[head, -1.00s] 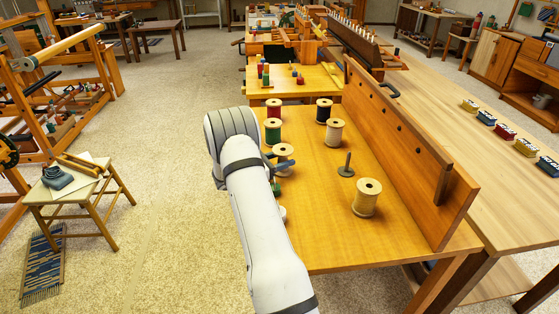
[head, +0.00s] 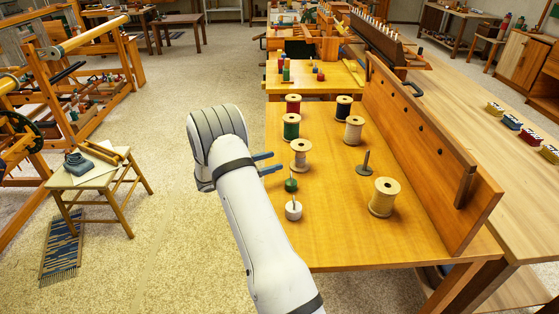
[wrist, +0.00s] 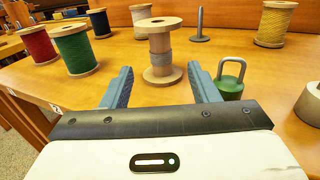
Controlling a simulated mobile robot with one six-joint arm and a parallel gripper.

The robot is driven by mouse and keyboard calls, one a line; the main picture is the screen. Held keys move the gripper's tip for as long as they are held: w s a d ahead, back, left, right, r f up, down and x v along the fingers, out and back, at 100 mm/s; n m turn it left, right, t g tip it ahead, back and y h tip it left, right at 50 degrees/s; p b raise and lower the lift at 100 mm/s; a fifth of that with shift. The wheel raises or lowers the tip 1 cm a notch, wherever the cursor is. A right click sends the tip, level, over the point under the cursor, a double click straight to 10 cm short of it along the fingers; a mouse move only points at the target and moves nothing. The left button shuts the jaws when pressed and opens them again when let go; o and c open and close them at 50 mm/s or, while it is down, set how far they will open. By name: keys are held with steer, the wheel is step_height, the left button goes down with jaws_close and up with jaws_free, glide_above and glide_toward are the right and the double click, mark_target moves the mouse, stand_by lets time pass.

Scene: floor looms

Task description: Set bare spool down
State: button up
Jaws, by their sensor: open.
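The bare spool (head: 301,155), pale wood with a greyish core, stands upright on the orange-brown worktable (head: 335,240). It also shows in the wrist view (wrist: 160,45), upright and straight ahead of my gripper. My gripper (head: 267,163) is open and empty, at the table's left edge, a short way left of the spool in the head view. In the wrist view its two blue fingers (wrist: 160,80) point toward the spool, with the tips just short of its base and on either side. The fingers do not appear to touch it.
Green (head: 291,126), red (head: 293,104), dark (head: 344,106) and cream (head: 354,130) spools stand behind. A grey peg on a base (head: 365,164) and a yellowish spool (head: 383,196) are right. A green weight (wrist: 231,82) is close to the right finger. A tall board (head: 420,135) borders the table.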

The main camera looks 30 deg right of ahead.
steer(key=shift+a+r, duration=0.1)
steer(key=shift+a, duration=0.3)
steer(key=shift+s+a+r, duration=0.15)
steer(key=shift+s+r, duration=0.05)
steer(key=shift+r, duration=0.1)
steer(key=s+a+r+m+y, duration=0.4)
steer(key=s, duration=0.3)
steer(key=s+a+r+m+y, duration=0.3)
steer(key=s+r+m+y, duration=0.1)
steer(key=s, duration=0.3)
steer(key=s+a+r+m+t+y, duration=0.1)
steer(key=s+a+m+t+y, duration=0.1)
steer(key=s+a+m+y, duration=0.2)
steer(key=s+a+r+m+t+y, duration=0.2)
steer(key=s+a+m+t+y, duration=0.1)
steer(key=s+a, duration=0.8)
steer(key=a+m+y, duration=0.1)
steer(key=a+y, duration=0.1)
steer(key=shift+a+r+y, duration=0.25)
steer(key=shift+a+y, duration=0.1)
steer(key=shift+y, duration=0.05)
